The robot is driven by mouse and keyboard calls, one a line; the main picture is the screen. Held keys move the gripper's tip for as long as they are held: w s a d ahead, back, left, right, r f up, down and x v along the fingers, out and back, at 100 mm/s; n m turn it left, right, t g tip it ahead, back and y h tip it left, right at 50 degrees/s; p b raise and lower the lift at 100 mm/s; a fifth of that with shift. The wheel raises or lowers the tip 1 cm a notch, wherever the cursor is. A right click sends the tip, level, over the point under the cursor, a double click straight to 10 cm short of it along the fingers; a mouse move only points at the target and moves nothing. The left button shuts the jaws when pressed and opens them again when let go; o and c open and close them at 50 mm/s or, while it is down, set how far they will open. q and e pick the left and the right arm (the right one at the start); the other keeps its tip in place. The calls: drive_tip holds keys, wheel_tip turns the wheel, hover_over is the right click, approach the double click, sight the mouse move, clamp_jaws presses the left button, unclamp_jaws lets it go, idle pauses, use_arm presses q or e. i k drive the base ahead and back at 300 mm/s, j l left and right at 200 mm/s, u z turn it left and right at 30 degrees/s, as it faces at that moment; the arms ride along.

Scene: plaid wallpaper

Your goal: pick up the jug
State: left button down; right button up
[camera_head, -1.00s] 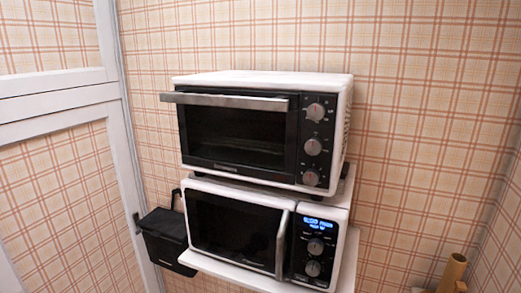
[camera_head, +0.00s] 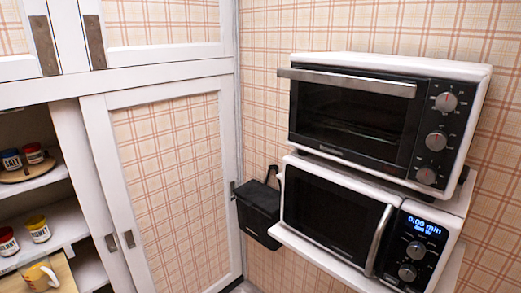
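A yellow vessel with a handle (camera_head: 40,274) stands on a wooden board (camera_head: 62,272) on a lower shelf at the bottom left. It is partly cut off by the picture's bottom edge, and I cannot tell whether it is a jug or a mug. No other thing in view looks like a jug. Neither of my grippers is in view.
White cupboard doors (camera_head: 100,160) stand beside the open shelves, which hold several small labelled jars (camera_head: 38,228). A toaster oven (camera_head: 350,120) sits above a microwave (camera_head: 330,215) on the right. A black bin (camera_head: 258,212) hangs beside the microwave.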

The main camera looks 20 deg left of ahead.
sight(36, 268)
drive_tip(key=u, duration=2.3)
